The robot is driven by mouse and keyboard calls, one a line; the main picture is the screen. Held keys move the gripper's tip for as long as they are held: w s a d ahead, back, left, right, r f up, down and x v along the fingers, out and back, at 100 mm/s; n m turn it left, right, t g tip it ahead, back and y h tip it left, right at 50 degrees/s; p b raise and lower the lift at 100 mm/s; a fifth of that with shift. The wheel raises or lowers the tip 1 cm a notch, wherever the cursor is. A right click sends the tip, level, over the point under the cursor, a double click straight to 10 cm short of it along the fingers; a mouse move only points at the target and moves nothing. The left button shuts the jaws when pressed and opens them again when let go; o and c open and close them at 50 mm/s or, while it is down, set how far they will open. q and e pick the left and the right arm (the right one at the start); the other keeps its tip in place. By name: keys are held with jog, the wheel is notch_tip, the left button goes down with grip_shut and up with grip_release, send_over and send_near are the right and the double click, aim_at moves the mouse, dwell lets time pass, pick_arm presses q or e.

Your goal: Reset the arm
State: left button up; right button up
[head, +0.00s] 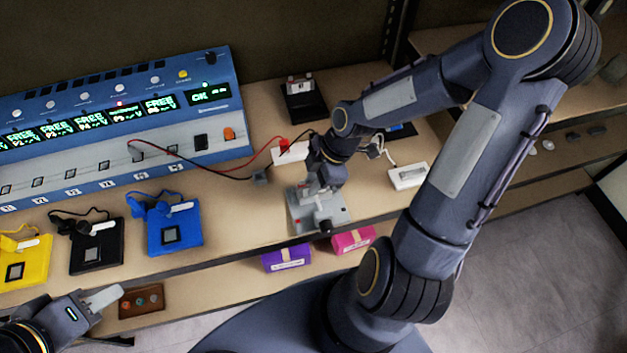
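My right arm (455,165) comes in from the right and bends over the bench. Its gripper (322,190) points down at a small grey device (318,210) near the bench's front edge. The fingertips are close to or touching the device's top; whether they are shut on it is unclear. My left gripper (104,298) is at the lower left, in front of the bench edge. Only part of it shows, with one pale finger visible, and its opening cannot be made out.
A blue instrument panel (130,145) with green displays stands at the back left. Yellow (25,262), black (97,246) and blue (174,226) units sit before it. Red and black leads cross the bench (235,215). Purple (287,258) and pink (352,240) boxes lie on the lower shelf.

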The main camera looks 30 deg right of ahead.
jog(key=shift+o, duration=0.6)
jog(key=p+v, duration=0.1)
jog(key=v, duration=0.6)
jog(key=shift+s+d+r+p, duration=0.1)
jog(key=shift+r+p, duration=0.2)
jog(key=shift+p, duration=0.05)
jog(key=shift+r, duration=0.15)
jog(key=shift+s+r+m, duration=0.15)
jog(key=shift+r+m, duration=0.2)
jog(key=shift+m, duration=0.05)
jog(key=s+a+r+m+t, duration=0.3)
jog(key=s+r+m, duration=0.7)
jog(key=m, duration=0.6)
jog(key=shift+s+a+r+t+h, duration=0.15)
jog(key=shift+s+a+t+h, duration=0.2)
jog(key=shift+t, duration=0.35)
jog(key=shift+w, duration=0.1)
